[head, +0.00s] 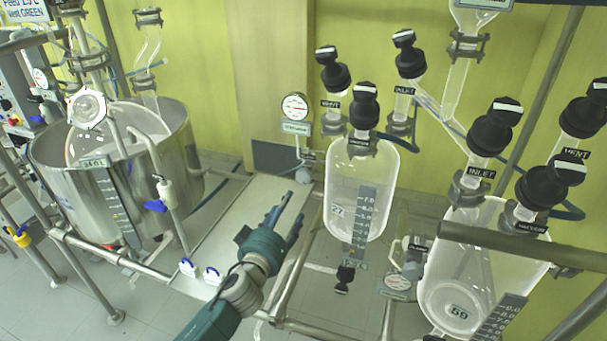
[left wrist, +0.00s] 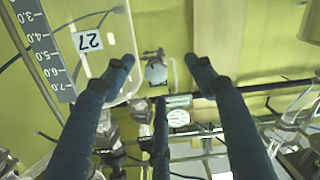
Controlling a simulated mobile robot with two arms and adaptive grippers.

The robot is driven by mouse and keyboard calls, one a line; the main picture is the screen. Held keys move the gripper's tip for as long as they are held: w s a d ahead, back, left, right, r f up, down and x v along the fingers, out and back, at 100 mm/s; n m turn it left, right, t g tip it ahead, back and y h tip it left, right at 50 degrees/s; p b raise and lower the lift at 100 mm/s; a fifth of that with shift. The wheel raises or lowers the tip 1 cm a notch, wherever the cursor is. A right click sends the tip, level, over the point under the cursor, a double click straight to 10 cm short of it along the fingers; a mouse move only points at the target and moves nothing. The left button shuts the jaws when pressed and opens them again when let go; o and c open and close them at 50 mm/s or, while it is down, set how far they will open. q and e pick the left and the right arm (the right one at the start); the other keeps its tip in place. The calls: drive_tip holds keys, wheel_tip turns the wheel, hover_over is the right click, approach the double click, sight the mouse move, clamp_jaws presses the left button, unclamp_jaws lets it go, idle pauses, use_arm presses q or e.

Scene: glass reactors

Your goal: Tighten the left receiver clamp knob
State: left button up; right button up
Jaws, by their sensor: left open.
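The left receiver (head: 345,205) is a clear glass vessel marked 27, with black valve caps on top. A small pale round knob on a clamp (head: 304,174) is at its left, below a gauge. In the left wrist view, which is upside down, this knob (left wrist: 156,71) shows between the spread fingertips. My left gripper (head: 284,207) is open and empty, pointing up toward the knob from below left. It also shows in the left wrist view (left wrist: 160,63), with its third finger below. The fingers look apart from the knob; the exact gap cannot be told. My right gripper is not in view.
The receiver's glass wall is close to one fingertip in the left wrist view. A gauge (head: 294,107) hangs above the knob. A steel reactor bath (head: 150,190) stands at the left. Another glass receiver (head: 455,265) is at the right. Metal frame tubes (head: 298,262) run beside my arm.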

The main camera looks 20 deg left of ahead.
sight(303, 179)
use_arm(q)
drive_tip(key=shift+t+h, duration=0.3)
drive_tip(key=shift+t, duration=0.1)
drive_tip(key=w+r, duration=0.1)
drive_tip(key=w, duration=0.3)
drive_tip(key=w+r, duration=0.1)
drive_tip(key=w, duration=0.3)
drive_tip(key=w+d+r+p, duration=0.1)
drive_tip(key=w, duration=0.2)
drive_tip(key=shift+w+d, duration=0.1)
drive_tip(key=shift+w, duration=0.3)
drive_tip(key=c, duration=1.2)
